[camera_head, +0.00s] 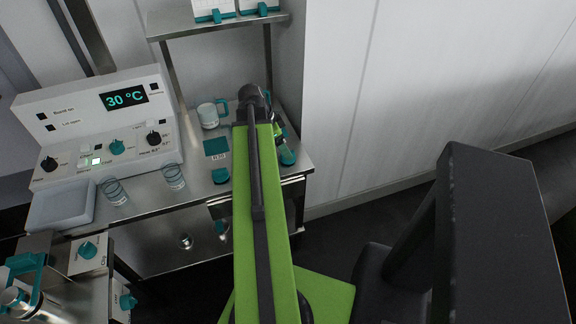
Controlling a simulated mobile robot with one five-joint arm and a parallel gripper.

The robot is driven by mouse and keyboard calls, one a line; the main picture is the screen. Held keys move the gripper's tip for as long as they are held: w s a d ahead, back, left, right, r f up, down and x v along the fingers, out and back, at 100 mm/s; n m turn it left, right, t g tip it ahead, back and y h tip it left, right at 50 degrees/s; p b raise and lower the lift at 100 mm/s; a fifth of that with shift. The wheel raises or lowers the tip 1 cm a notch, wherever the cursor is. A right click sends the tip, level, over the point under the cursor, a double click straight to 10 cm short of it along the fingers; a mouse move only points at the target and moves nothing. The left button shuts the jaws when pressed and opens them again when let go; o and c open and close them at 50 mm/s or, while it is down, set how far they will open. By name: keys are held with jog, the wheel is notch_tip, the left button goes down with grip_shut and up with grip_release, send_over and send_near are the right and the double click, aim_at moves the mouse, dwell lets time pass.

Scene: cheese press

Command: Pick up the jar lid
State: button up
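I cannot tell for certain which piece is the jar lid. A small teal piece (220,175) lies near the front edge of the steel counter (190,207), left of my green arm. My gripper's fingers are not clearly visible, hidden by the arm.
A white control panel (75,125) reading 30 °C stands at the back left. A white cup with a teal handle (208,116) and a flat teal square (215,147) are left of my arm. A shelf (225,25) hangs above. A pale tray (62,205) sits at left. A white wall closes the right.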

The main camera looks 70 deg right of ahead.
jog(key=b+x, duration=0.5)
jog(key=shift+f, duration=0.45)
jog(key=shift+r, duration=0.2)
jog(key=c, duration=1.4)
